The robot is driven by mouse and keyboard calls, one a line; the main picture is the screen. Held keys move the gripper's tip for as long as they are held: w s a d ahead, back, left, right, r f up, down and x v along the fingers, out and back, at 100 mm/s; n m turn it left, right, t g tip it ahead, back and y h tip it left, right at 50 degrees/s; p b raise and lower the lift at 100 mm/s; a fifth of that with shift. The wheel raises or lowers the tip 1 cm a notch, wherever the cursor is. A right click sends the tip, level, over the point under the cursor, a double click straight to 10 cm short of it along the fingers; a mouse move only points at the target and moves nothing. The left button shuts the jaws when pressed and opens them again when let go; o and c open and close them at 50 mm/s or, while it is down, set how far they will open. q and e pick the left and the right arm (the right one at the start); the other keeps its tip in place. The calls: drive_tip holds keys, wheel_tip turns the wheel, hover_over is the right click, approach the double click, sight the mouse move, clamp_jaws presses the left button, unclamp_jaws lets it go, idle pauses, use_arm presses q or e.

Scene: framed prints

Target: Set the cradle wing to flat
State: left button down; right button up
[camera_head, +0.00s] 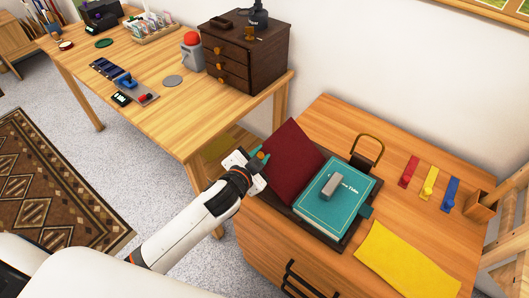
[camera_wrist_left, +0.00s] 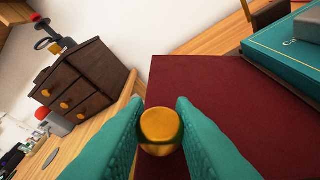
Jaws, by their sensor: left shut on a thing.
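The book cradle (camera_head: 318,232) is a dark frame on the low wooden cabinet. Its maroon wing (camera_head: 292,163) rises at a slant on the left side of the cradle, and it fills the middle of the left wrist view (camera_wrist_left: 220,90). A teal book (camera_head: 328,214) lies in the cradle with a grey block (camera_head: 332,186) on top. My left gripper (camera_head: 261,158) is at the wing's outer left edge. Its teal fingers are shut on a round brass knob (camera_wrist_left: 160,130) there. My right gripper is not in view.
Red, yellow and blue tags (camera_head: 428,184) lie to the right. A desk with a dark drawer chest (camera_head: 247,55) stands behind left.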

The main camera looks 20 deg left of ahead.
use_arm(q)
drive_tip(key=a+f+n, duration=0.1)
drive_tip(key=f, duration=0.1)
drive_tip(key=w+a+f+n+h, duration=0.1)
drive_tip(key=f, duration=0.1)
drive_tip(key=a+f+n+g+h, duration=0.1)
drive_tip(key=a+f, duration=0.1)
drive_tip(key=shift+w+f+n+p, duration=0.25)
drive_tip(key=shift+f+n+p, duration=0.05)
drive_tip(key=shift+f+p, duration=0.05)
drive_tip(key=shift+a+f, duration=0.25)
drive_tip(key=shift+f, duration=0.85)
drive_tip(key=c, duration=1.3)
unclamp_jaws()
drive_tip(key=v, duration=1.2)
drive_tip(key=shift+w+a+r, duration=0.1)
drive_tip(key=shift+a, duration=0.05)
